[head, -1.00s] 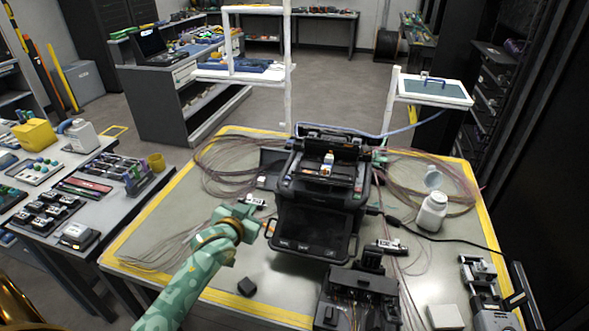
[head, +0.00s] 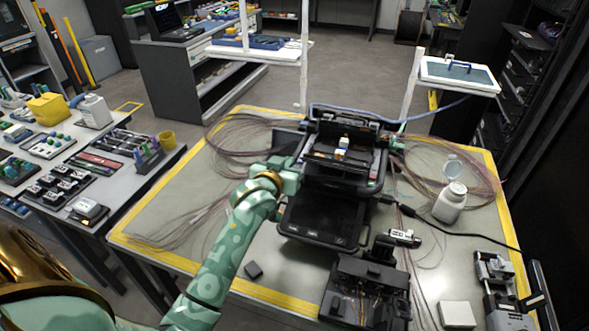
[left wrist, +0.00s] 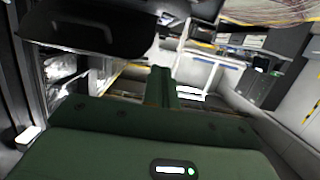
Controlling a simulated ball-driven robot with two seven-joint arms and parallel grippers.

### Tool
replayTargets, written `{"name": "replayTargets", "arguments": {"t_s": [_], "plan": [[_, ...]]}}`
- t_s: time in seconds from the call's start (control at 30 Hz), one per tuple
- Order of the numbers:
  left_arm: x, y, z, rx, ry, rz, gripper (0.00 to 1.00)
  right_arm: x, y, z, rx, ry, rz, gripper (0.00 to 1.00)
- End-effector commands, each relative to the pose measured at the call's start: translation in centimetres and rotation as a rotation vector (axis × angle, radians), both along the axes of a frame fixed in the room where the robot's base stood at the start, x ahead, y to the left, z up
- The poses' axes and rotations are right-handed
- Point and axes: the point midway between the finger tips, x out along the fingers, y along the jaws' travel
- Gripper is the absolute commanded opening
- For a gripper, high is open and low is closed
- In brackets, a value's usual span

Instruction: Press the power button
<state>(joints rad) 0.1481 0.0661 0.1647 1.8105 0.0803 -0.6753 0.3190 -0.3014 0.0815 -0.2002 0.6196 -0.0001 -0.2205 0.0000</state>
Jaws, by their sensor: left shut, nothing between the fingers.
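The black fusion splicer (head: 345,165) stands on the table with its lid raised and its dark screen panel (head: 322,222) tilted toward me. My left gripper (head: 291,172) is shut and empty at the left side of the splicer, overlapping its left edge in the head view. Whether it touches the splicer I cannot tell. In the left wrist view the closed fingers (left wrist: 162,85) point away, with a black part, probably the splicer's panel (left wrist: 85,32), close by at the upper left. I cannot make out the power button; the gripper may hide it. My right gripper is not in view.
A black fixture (head: 365,292) stands in front of the splicer, and a white bottle (head: 450,203) to its right. Thin fibre coils lie on both sides. The table's left part is mostly clear.

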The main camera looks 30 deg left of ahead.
Motion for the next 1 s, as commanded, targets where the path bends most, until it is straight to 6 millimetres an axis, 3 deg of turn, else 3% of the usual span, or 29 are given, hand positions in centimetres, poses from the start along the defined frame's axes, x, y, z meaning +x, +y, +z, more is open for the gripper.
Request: {"name": "replayTargets", "arguments": {"t_s": [0.27, 0.33, 0.5, 1.0], "plan": [[5.6, 1.4, -1.8, 0.001, 0.001, 0.001, 0.0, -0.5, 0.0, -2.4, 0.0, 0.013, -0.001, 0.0], [5.3, 1.3, -3.4, 0.001, 0.006, 0.0, 0.0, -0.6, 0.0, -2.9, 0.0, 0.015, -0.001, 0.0], [5.3, 1.3, -5.0, 0.0, 0.003, -0.001, 0.0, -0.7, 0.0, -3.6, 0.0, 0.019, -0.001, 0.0], [5.2, 1.3, -5.6, 0.0, 0.002, 0.0, 0.0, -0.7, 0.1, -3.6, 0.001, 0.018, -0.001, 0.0]]}}
